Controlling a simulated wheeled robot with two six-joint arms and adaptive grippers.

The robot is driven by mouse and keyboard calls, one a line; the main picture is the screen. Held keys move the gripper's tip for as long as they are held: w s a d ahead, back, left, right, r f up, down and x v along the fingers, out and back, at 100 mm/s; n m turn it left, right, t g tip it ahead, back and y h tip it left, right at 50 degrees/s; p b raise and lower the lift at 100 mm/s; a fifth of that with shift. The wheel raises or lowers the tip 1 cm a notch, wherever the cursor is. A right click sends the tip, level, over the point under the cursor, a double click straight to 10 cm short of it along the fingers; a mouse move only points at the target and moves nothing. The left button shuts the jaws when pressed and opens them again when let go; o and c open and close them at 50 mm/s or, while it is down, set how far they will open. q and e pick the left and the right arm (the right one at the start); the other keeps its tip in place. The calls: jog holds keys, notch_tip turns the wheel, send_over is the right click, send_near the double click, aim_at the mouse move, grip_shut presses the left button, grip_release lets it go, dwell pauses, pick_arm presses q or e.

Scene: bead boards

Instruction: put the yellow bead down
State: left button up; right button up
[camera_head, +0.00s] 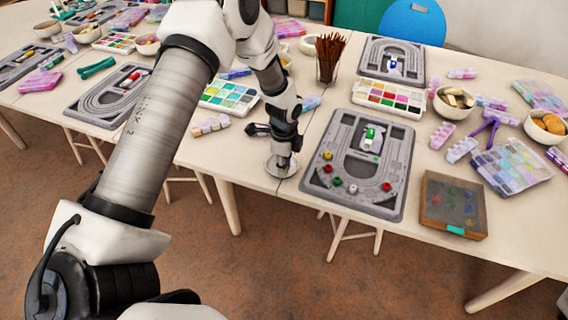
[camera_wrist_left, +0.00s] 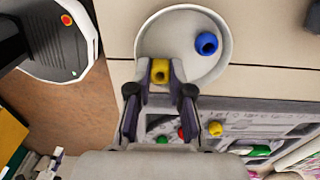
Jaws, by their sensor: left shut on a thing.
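My left gripper (camera_head: 281,160) points down over a small round dish (camera_head: 271,172) at the table's front edge, left of the grey bead board (camera_head: 311,178). In the left wrist view, the gripper (camera_wrist_left: 160,82) is shut on the yellow bead (camera_wrist_left: 160,70), between its fingertips at the near side of the pale dish (camera_wrist_left: 222,66). A blue bead (camera_wrist_left: 206,43) lies in the dish, apart from the yellow one. Whether the yellow bead touches the dish, I cannot tell. The head view hides the held bead. My right gripper is not in view.
The grey board carries a yellow bead (camera_head: 329,155), a red bead (camera_head: 387,187) and several others. A dark-topped box (camera_head: 453,200) stands at the right front. A paint palette (camera_head: 388,98) and a cup of brown sticks (camera_head: 329,60) stand behind the board.

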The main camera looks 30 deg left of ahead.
pick_arm(q)
jog(key=shift+s+f, duration=0.15)
jog(key=shift+f, duration=0.2)
jog(key=o, duration=0.6)
jog(key=shift+o, duration=0.2)
jog(key=shift+f, duration=0.2)
jog(key=shift+r, duration=0.2)
jog(key=shift+w+r, duration=0.2)
jog(key=shift+r, duration=0.15)
notch_tip(320, 180, up, 12)
jog(key=shift+b, duration=0.35)
jog(key=shift+f, duration=0.1)
